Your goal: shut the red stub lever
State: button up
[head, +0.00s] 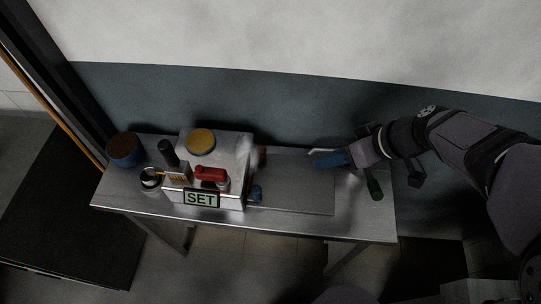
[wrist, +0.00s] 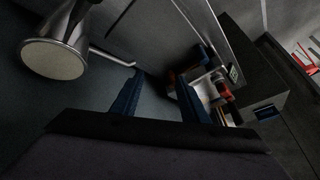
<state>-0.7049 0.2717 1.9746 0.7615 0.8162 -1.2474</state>
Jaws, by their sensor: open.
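The red stub lever (head: 210,174) sits on the front of a pale metal box (head: 228,150) on the table, just above a green-lit SET sign (head: 201,198). It lies roughly level across the picture. In the wrist view a red part (wrist: 224,92) beside the small sign looks like the same lever, small and dark. My gripper (head: 322,160) is over the right part of the table, well to the right of the lever and apart from it. Its two blue fingers (wrist: 157,92) stand apart in the wrist view with nothing between them.
The metal table (head: 290,230) has a bare stretch between box and gripper. A yellow round top (head: 201,139) is on the box. A dark cylinder (head: 168,153) and blue tub (head: 122,152) stand left. A green-handled item (head: 375,188) lies right. A metal cone (wrist: 60,55) shows in the wrist view.

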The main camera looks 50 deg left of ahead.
jog(key=s+a+n+g, duration=0.2)
jog(key=s+a+n, duration=0.3)
jog(key=s+a, duration=0.4)
jog(key=n+g+b, duration=0.1)
jog(key=n+g, duration=0.1)
jog(key=n, duration=0.4)
send_near(200, 170)
jog(key=x, duration=0.2)
jog(key=shift+s+a+f, duration=0.15)
jog(key=shift+f, duration=0.2)
jog(key=shift+p+x, duration=1.6)
jog(key=shift+x, duration=2.05)
jog(key=shift+c, duration=0.3)
grip_shut()
